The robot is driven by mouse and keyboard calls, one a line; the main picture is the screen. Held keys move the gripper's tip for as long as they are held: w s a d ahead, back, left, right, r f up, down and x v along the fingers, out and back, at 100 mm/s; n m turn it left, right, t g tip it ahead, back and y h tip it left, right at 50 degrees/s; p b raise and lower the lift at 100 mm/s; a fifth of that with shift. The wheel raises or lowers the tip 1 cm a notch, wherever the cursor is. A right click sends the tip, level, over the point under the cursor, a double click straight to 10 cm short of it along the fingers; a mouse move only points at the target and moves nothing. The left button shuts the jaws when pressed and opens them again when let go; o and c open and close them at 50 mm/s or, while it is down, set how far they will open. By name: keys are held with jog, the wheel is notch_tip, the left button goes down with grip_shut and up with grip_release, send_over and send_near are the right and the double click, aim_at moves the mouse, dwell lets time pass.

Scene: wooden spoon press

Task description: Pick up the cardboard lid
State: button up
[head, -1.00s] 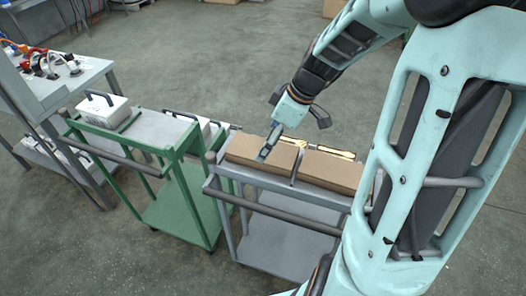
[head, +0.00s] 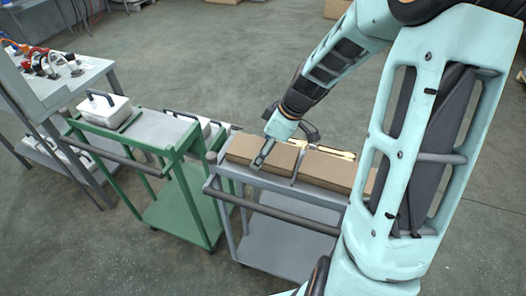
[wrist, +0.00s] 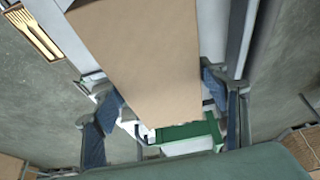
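Two brown cardboard pieces lie side by side on top of the grey cart: the left cardboard lid (head: 242,149) and the right cardboard lid (head: 329,171). In the wrist view, a plain cardboard lid (wrist: 145,50) runs from the top edge down between the two fingers of my gripper (wrist: 163,92). The fingers are apart, one on each side of the cardboard. I cannot tell whether they touch it.
The grey cart (head: 285,236) stands beside a green cart (head: 180,212). A white container with a black handle (head: 104,109) sits on the green cart. Wooden utensils (wrist: 37,32) show at the wrist view's upper left.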

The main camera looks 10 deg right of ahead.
jog(key=c, duration=0.5)
jog(key=shift+o, duration=0.2)
jog(key=shift+r, duration=0.1)
